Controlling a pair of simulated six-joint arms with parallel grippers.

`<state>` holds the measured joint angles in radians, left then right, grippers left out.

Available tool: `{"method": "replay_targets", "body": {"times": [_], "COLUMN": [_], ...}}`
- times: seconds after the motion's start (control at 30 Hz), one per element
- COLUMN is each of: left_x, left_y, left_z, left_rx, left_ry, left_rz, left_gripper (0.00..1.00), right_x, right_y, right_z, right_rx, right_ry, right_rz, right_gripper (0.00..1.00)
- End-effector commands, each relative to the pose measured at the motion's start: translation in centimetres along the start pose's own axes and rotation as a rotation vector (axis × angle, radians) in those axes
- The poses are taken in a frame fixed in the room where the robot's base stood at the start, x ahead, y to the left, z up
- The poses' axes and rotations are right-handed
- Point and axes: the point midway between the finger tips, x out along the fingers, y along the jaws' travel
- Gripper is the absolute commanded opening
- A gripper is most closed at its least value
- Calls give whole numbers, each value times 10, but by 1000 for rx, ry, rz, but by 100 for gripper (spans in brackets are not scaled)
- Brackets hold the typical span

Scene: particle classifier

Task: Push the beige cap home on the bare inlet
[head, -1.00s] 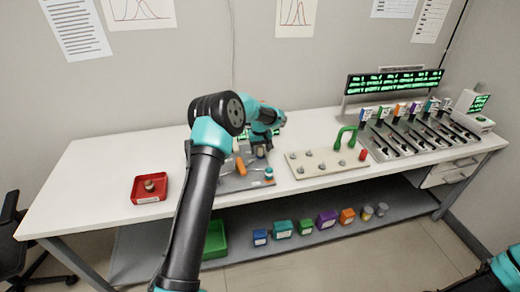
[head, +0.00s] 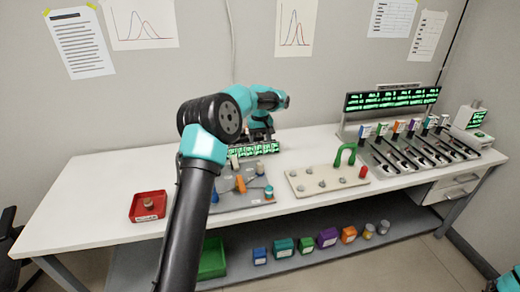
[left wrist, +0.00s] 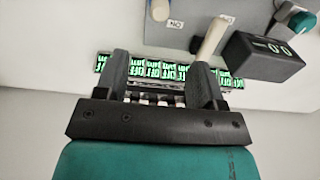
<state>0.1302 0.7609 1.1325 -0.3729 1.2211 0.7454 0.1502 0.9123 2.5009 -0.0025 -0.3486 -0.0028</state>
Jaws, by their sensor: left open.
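A grey plate (head: 222,204) with fittings stands on the table, partly hidden by my left arm. On it are an orange part (head: 240,184), a teal-and-white part (head: 268,192) and a slim beige post (head: 234,162). My left gripper (head: 264,134) is above the back of the plate. In the left wrist view the gripper (left wrist: 160,75) is open, with nothing between its fingers. A beige cylinder (left wrist: 212,38) and a rounded beige end (left wrist: 160,10) show beyond it; I cannot tell which is the cap. The bare inlet is not clear. My right gripper is out of view.
A red tray (head: 134,214) with a brown piece (head: 148,203) is at left. A green display (head: 250,150) stands behind the plate. The table's front left is clear.

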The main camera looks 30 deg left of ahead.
Motion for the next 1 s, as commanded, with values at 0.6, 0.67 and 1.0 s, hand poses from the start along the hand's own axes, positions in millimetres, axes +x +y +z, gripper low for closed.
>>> {"method": "replay_targets", "body": {"times": [0.6, 0.67, 1.0], "left_x": [-25, -25, -25], "left_y": [0, 0, 0], "left_z": [0, 0, 0], "left_rx": [0, 0, 0], "left_ry": [-1, -1, -1], "left_rz": [0, 0, 0], "left_gripper": [63, 63, 63], "right_x": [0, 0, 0], "right_y": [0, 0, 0], "right_z": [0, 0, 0], "right_rx": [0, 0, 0], "right_ry": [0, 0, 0], "right_rz": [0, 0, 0], "right_gripper": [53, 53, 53]}}
